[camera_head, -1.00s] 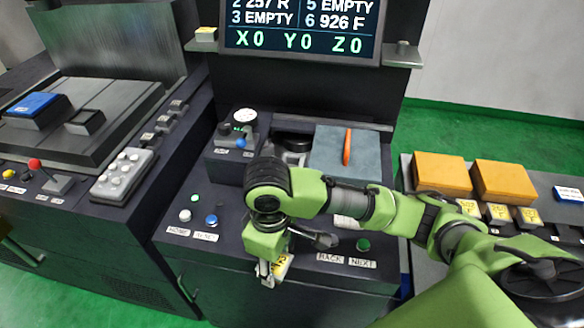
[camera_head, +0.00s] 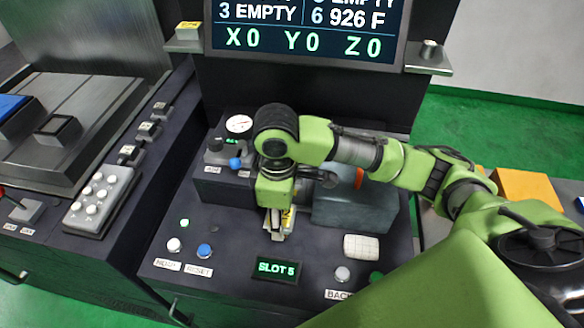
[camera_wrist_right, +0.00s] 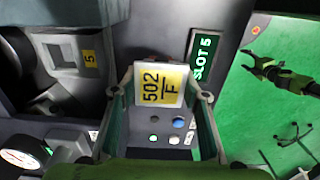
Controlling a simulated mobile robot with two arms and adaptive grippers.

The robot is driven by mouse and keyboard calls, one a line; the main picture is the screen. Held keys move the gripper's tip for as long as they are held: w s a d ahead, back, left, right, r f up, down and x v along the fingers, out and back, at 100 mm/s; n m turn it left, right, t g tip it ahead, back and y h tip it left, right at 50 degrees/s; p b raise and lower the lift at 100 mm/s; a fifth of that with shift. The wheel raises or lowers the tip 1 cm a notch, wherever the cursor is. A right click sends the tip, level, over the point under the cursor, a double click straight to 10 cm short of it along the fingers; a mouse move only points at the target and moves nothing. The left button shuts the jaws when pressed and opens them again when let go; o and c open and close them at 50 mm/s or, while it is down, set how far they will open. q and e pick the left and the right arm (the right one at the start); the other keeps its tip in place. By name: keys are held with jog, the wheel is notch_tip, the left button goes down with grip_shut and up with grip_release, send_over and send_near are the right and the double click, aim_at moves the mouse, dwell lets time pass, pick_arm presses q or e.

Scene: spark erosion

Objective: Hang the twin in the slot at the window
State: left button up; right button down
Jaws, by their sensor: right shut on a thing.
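My right gripper (camera_head: 277,228) is shut on the twin, a small piece with a yellow and white tag reading 502 F (camera_wrist_right: 162,84). It holds it above the dark console, in front of the window area. In the wrist view, a grey holder with a yellow 5 label (camera_wrist_right: 89,58) lies left of the held piece and apart from it. I take this holder for the slot; my arm hides it in the head view. A display (camera_head: 277,269) reads SLOT 5. A green and black part (camera_wrist_right: 280,75), perhaps my left gripper, shows small over the floor.
A grey-blue block (camera_head: 350,213) with an orange handle stands close right of my right gripper. A gauge (camera_head: 239,124) and a blue knob (camera_head: 235,163) are at its left. Buttons line the console front. A screen (camera_head: 305,30) hangs above.

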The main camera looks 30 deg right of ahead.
jog(key=w+d+p, duration=0.1)
jog(key=w+d, duration=0.2)
jog(key=w, duration=0.1)
jog(key=w+d+p, duration=0.1)
jog(key=w+d, duration=0.3)
jog(key=w+d+p, duration=0.1)
jog(key=w+d, duration=0.2)
jog(key=w, duration=0.2)
jog(key=shift+d+p, duration=0.15)
jog(key=shift+p, duration=0.25)
notch_tip(320, 180, down, 2)
jog(key=shift+f+p, duration=0.15)
jog(key=shift+p, duration=0.3)
pick_arm(q)
jog(key=r, duration=0.1)
jog(key=s+r, duration=0.1)
jog(key=r, duration=0.2)
jog(key=shift+s+a+r, duration=0.25)
jog(key=shift+s+r, duration=0.05)
jog(key=shift+r, duration=0.1)
pick_arm(e)
jog(key=shift+f, duration=0.35)
jog(key=shift+f, duration=0.1)
jog(key=c, duration=1.2)
grip_release()
